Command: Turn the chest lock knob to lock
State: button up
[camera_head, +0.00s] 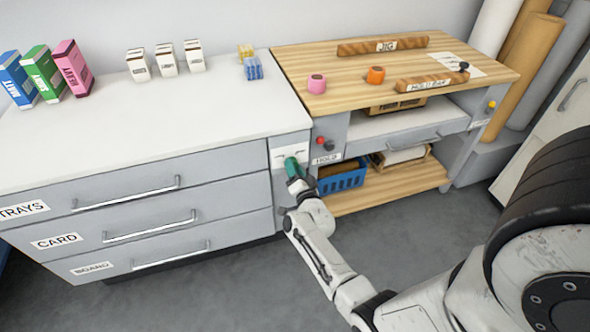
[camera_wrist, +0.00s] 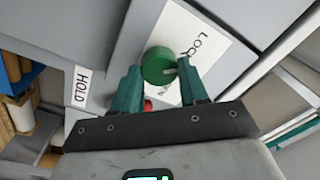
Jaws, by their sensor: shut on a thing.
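The chest lock knob (camera_wrist: 158,65) is round and green, on a white label plate (camera_wrist: 205,42) on the chest's grey front. "LOCK" is partly readable on the plate, and other lettering is partly covered. My gripper (camera_wrist: 160,80) has its two teal fingers on either side of the knob and is shut on it. A pale mark shows on the knob's right edge. In the head view my gripper (camera_head: 295,170) is at the upper right corner of the grey chest (camera_head: 150,190), and the knob is mostly hidden there.
Drawers labelled TRAYS, CARD and BOARD lie left of my gripper. To the right, a wooden bench (camera_head: 350,60) has a HOLD label (camera_head: 326,159), red and dark buttons (camera_head: 320,140) and a blue basket (camera_head: 343,177) below. The grey floor (camera_head: 235,290) in front is clear.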

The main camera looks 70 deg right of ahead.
jog(key=shift+f+n, duration=0.1)
jog(key=shift+n, duration=0.7)
jog(key=o, duration=1.1)
jog(key=shift+c, duration=0.2)
jog(key=p+v, duration=0.3)
jog(key=v, duration=0.7)
jog(key=shift+s+a+p, duration=0.3)
